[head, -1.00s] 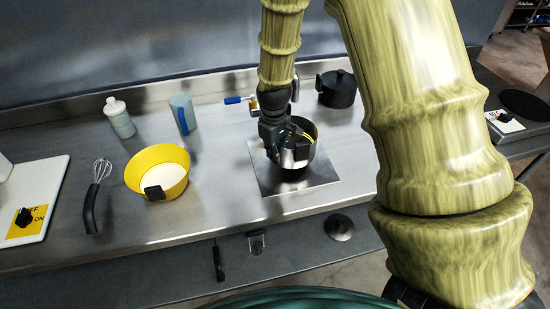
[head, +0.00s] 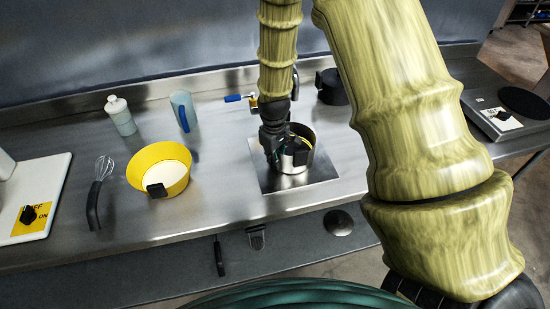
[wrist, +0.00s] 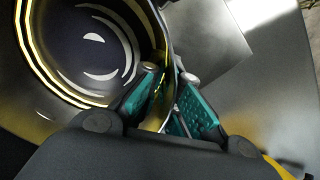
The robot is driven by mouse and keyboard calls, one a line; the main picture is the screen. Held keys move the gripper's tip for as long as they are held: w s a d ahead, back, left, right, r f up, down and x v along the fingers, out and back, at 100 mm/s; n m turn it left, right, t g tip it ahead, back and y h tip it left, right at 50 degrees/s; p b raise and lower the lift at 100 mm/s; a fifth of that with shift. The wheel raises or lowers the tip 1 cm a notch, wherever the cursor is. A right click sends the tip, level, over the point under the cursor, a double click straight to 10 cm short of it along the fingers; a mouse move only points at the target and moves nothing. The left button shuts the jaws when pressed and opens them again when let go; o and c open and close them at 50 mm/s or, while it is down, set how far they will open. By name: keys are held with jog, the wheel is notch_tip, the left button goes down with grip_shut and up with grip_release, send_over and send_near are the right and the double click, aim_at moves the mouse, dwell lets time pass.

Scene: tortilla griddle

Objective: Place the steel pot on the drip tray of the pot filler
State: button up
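The steel pot (head: 303,136) is at the drip tray (head: 322,173), a flat square steel plate on the counter. It is upright and inside the plate's outline; I cannot tell whether its base touches. A black handle is on its near side. My gripper (head: 275,150) is at the pot's left rim. In the wrist view, my gripper (wrist: 168,85) has one teal-padded finger inside the pot (wrist: 75,62) and one outside, with the wall between them; it looks shut on the wall.
A yellow bowl (head: 165,178), whisk (head: 98,190), bottle (head: 121,117) and blue-handled cup (head: 183,110) stand to the left. A black pot (head: 331,87) is behind right, partly hidden by my arm. A switch panel (head: 30,215) is far left. Counter between bowl and tray is clear.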

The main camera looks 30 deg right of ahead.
jog(key=o, duration=0.4)
jog(key=shift+r, duration=0.1)
notch_tip(320, 180, up, 12)
jog(key=b, duration=0.3)
jog(key=shift+a+b, duration=0.15)
jog(key=shift+b, duration=0.2)
dwell(0.4)
